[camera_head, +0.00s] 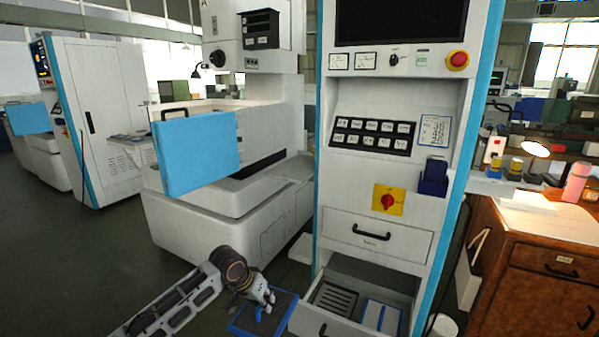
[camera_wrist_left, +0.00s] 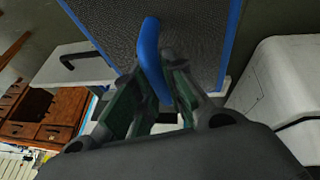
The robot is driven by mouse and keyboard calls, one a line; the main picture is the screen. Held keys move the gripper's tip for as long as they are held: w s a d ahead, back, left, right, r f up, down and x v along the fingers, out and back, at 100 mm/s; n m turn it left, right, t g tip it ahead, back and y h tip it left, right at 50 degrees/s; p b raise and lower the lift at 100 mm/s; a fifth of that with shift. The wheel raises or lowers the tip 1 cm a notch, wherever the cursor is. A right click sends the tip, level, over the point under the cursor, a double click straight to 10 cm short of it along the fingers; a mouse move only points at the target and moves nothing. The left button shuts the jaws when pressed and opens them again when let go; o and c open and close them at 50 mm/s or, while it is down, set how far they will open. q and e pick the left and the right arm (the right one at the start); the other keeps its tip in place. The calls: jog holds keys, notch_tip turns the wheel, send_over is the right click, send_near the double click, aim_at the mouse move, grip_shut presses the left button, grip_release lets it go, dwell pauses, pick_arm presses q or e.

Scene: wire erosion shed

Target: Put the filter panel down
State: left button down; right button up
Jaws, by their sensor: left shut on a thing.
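The filter panel (camera_head: 246,320) is a flat dark grey mesh in a blue frame, low in front of the machine cabinet, beside the left side of its open drawer. In the left wrist view the panel (camera_wrist_left: 200,25) fills the top, with a blue loop handle (camera_wrist_left: 149,58). My left gripper (camera_head: 268,302) is above the panel. In the wrist view its fingers (camera_wrist_left: 163,82) are shut on the panel's handle. Whether the panel's underside touches anything is hidden. My right gripper is in neither view.
The cabinet's bottom drawer (camera_head: 397,283) is pulled out, holding a dark slotted piece (camera_head: 334,299) and blue-and-white flat pieces (camera_head: 381,315). A closed drawer (camera_head: 376,241) is above. A wooden cabinet (camera_head: 540,265) stands right. Open floor (camera_head: 90,260) lies left.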

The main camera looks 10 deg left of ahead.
aim_at(251, 316)
pick_arm(q)
jog(key=shift+n, duration=0.6)
jog(key=shift+s+a+f+b, duration=0.2)
jog(key=shift+a+f+b, duration=0.05)
jog(key=shift+f+b, duration=0.5)
jog(key=shift+s+a+f+b, duration=0.15)
jog(key=shift+a+f+b, duration=0.15)
jog(key=shift+f+b, duration=0.45)
jog(key=shift+s+a+f+b, duration=0.2)
jog(key=shift+a+f+b, duration=0.05)
jog(key=shift+f+b, duration=0.5)
jog(key=shift+s+a+f+n+y+b, duration=0.2)
jog(key=shift+a+f+b, duration=0.15)
jog(key=shift+f+b, duration=0.2)
jog(key=shift+s+a+f+n+y+b, duration=0.1)
jog(key=shift+s+a+f+n+b, duration=0.15)
jog(key=shift+f+b, duration=0.25)
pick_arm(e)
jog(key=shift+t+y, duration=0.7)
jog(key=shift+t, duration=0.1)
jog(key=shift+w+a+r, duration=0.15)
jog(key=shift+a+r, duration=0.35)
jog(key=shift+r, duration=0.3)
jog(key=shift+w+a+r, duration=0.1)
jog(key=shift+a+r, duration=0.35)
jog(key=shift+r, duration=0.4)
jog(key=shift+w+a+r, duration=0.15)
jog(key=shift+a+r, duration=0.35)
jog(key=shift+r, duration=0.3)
